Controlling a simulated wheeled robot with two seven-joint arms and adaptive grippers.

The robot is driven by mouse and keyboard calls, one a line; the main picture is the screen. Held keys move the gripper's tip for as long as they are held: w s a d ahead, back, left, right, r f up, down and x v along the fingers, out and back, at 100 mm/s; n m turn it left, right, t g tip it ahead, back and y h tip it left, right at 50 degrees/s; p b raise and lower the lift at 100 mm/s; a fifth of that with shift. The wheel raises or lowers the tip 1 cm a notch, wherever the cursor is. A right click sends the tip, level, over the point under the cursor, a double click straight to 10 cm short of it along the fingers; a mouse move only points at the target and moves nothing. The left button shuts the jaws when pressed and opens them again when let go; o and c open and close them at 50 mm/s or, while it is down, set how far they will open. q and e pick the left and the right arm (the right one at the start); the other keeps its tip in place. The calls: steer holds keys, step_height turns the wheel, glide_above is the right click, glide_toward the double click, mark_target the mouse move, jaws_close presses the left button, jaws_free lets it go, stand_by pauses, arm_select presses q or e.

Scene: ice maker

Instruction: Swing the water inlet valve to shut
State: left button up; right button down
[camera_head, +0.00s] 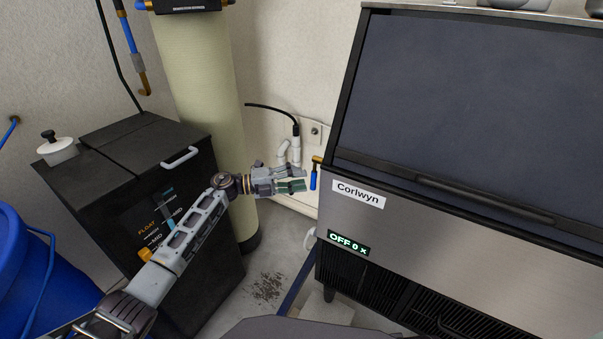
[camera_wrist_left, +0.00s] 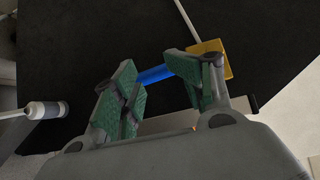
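The water inlet valve has a brass body (camera_head: 318,160) on the left side of the ice maker (camera_head: 440,180). Its blue lever (camera_head: 313,181) hangs down from the brass part in the head view. My left gripper (camera_head: 300,179) is just left of the lever, fingers pointing at it. In the left wrist view the green-padded fingers (camera_wrist_left: 158,88) are spread apart. The blue lever (camera_wrist_left: 155,75) shows in the gap between them, and the brass body (camera_wrist_left: 212,58) is partly behind the right finger. I cannot tell whether a finger touches the lever. My right gripper is not in view.
A black brine tank (camera_head: 150,200) and a blue bucket (camera_head: 35,270) stand at the left. A tall cream cylinder (camera_head: 205,100) stands behind my left arm. White pipes (camera_head: 295,150) run along the wall behind the gripper. Some bare floor (camera_head: 265,255) shows below.

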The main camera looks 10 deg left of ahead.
arm_select(q)
steer(key=a, duration=0.1)
steer(key=s+a+f, duration=0.1)
steer(key=shift+s+a, duration=0.25)
steer(key=shift+a, duration=0.05)
steer(key=shift+f, duration=0.1)
stand_by(0.6)
